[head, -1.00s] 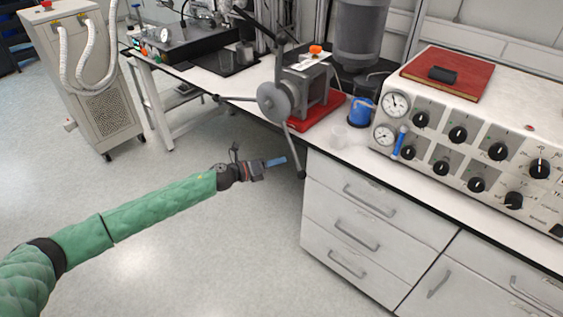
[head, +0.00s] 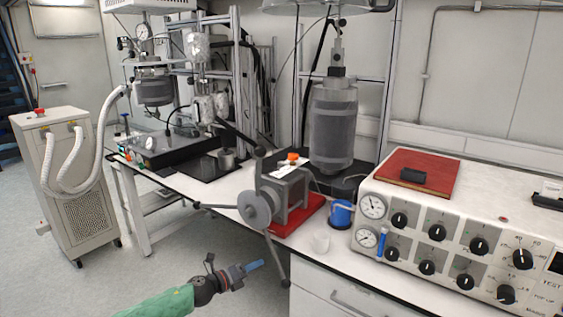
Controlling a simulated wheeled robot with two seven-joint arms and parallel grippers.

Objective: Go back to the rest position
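My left gripper (head: 250,267) is at the lower middle of the head view, at the end of my green-sleeved arm. Its blue fingertips point right, toward the front of the bench. They look close together, but the side-on view does not show whether there is a gap between them. I see no object in them. The gripper is in front of the bench, below the spoked hand wheel (head: 256,207). My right gripper is not in view.
A bench (head: 205,192) carries a vise-like device on a red base (head: 300,214), a blue cup (head: 341,214) and a control box with dials (head: 450,225). Reactors (head: 333,128) stand behind. A wheeled unit with white hoses (head: 85,215) is at left. Open floor lies at lower left.

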